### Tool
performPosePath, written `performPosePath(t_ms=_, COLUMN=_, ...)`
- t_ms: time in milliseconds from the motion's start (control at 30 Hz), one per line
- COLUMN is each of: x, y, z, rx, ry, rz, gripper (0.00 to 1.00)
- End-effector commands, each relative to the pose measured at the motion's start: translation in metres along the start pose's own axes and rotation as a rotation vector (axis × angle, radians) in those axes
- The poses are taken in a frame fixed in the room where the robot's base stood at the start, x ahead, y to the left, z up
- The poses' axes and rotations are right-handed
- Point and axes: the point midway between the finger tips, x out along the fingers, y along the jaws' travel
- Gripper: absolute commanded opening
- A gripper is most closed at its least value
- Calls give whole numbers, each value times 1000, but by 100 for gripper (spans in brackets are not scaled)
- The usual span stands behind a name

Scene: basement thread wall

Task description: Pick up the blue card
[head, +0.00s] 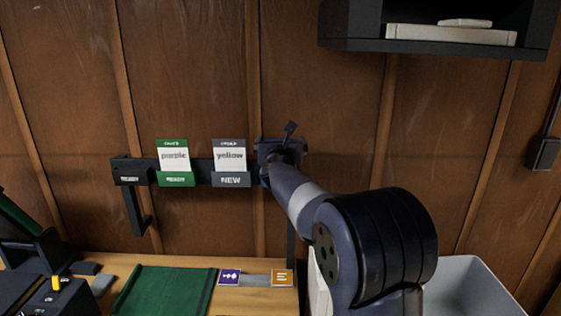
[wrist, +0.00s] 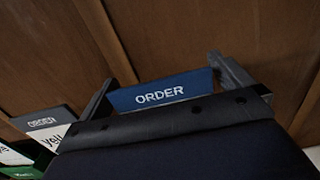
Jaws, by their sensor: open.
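The blue card (wrist: 160,92), marked ORDER in white, shows in the wrist view as a tilted blue band between the two fingers of my gripper (wrist: 170,84). Its lower part is hidden behind the dark gripper body. The jaws are open, one finger on each side of the card; I cannot tell whether either touches it. In the head view my gripper (head: 280,152) is at the right end of the wall rack, just right of the yellow card, and hides most of what is behind it.
A white card reading "yellow" (head: 230,157) stands in a grey NEW pocket, and one reading "purple" (head: 174,156) in a green READY pocket. A dark shelf (head: 350,44) hangs at upper right. Below are a wooden bench with a green mat (head: 165,291) and a grey bin (head: 470,285).

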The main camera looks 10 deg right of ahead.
Motion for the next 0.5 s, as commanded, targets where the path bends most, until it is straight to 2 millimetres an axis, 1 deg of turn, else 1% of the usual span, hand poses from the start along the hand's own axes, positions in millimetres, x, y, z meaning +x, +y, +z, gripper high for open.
performPosePath(t_ms=67, x=0, y=0, z=0, rx=0, ry=0, rz=0, gripper=99)
performPosePath(t_ms=500, x=0, y=0, z=0, rx=0, ry=0, rz=0, gripper=63)
